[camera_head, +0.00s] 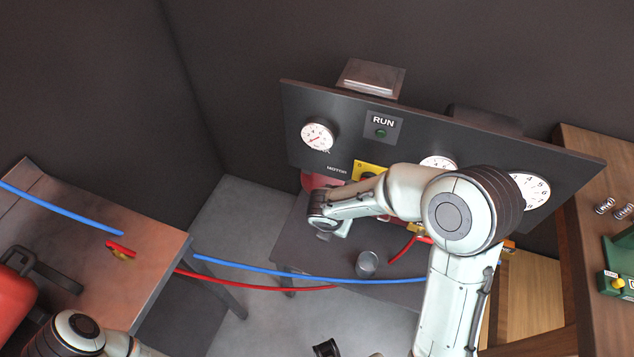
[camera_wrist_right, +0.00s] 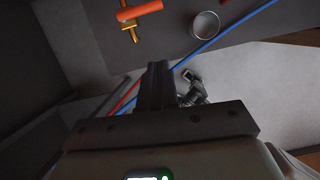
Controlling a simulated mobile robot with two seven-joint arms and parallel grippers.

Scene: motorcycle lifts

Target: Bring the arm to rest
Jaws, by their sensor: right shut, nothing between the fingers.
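My right arm (camera_head: 452,215) comes up from the bottom right and bends left in front of the dark control panel. My right gripper hangs at its far end, small and partly hidden, in front of the panel's lower part. In the right wrist view its fingers (camera_wrist_right: 157,85) are closed together with nothing between them. They are apart from the table things around them. Part of my left arm (camera_head: 78,334) shows at the bottom left of the head view; its gripper is out of sight.
The panel (camera_head: 400,130) has gauges and a RUN light. A grey cup (camera_head: 367,263) stands on the dark table below it. Blue (camera_head: 310,275) and red hoses cross the gap between tables. A red container (camera_head: 15,300) is left; a wooden bench (camera_head: 590,260) is right. An orange-handled valve (camera_wrist_right: 138,12) shows.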

